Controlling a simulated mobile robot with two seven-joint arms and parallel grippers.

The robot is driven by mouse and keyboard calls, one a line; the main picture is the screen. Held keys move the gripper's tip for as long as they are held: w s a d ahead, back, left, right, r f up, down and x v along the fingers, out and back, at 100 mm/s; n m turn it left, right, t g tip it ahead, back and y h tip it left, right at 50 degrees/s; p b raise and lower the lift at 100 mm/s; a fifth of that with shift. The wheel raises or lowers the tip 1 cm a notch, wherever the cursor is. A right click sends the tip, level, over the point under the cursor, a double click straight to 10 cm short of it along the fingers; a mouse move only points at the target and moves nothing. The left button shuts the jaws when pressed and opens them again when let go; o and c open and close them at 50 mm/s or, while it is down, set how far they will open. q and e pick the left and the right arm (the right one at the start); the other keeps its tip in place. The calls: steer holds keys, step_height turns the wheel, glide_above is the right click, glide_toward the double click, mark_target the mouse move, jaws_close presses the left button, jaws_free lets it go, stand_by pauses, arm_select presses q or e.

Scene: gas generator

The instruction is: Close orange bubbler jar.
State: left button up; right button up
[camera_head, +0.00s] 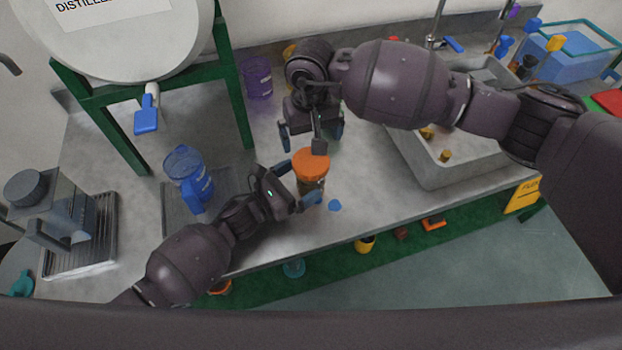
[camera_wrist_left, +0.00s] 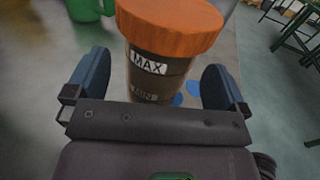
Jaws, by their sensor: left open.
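The orange bubbler jar stands upright on the grey counter, with an orange lid (camera_head: 311,163) over its brownish, see-through body (camera_head: 309,187). In the left wrist view the lid (camera_wrist_left: 170,25) covers the jar top, and the body (camera_wrist_left: 150,82) carries MAX and MIN labels. I cannot tell whether the lid is tightened. My left gripper (camera_head: 298,184) is open, with its blue fingers on either side of the jar body; in the left wrist view (camera_wrist_left: 157,82) gaps show beside the jar. My right gripper (camera_head: 311,134) appears open just behind and above the lid, its blue fingers apart.
A blue jug (camera_head: 188,178) stands left of my left gripper, and a purple cup (camera_head: 258,78) stands at the back. A sink (camera_head: 455,165) lies to the right. A green stand (camera_head: 97,100) holds a large white tank.

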mark_target(311, 161)
arm_select(q)
steer(key=shift+x, duration=0.85)
steer(key=c, duration=1.8)
arm_select(e)
steer(key=n, duration=0.4)
steer(key=shift+n, duration=0.3)
steer(key=shift+f, duration=4)
